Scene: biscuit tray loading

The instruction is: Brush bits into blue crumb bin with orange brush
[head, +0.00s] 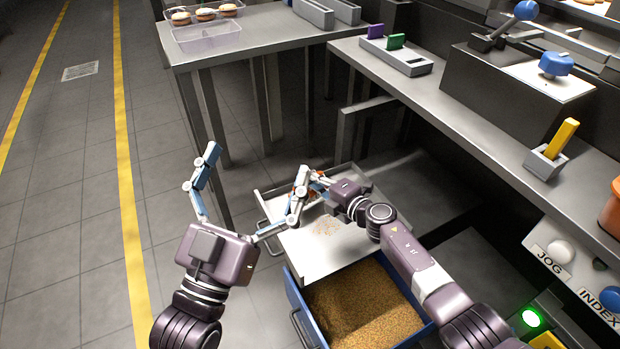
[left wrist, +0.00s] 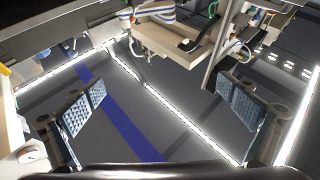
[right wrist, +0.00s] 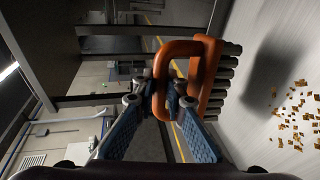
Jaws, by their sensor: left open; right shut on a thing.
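My right gripper (right wrist: 172,108) is shut on the handle of the orange brush (right wrist: 208,78), whose grey bristle tufts point right in the right wrist view. Golden bits (right wrist: 297,115) lie scattered on the pale metal tray, apart from the bristles. In the head view the bits (head: 325,227) form a faint patch on the pulled-out tray (head: 308,262), with the right gripper (head: 305,190) over its far part. The blue crumb bin (head: 345,341) stands below the tray's near edge and holds many brown crumbs. My left gripper (head: 235,195) is open and empty, left of the tray.
A steel table (head: 255,40) at the back carries a clear tray of biscuits (head: 205,30). The tiled floor at left is clear.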

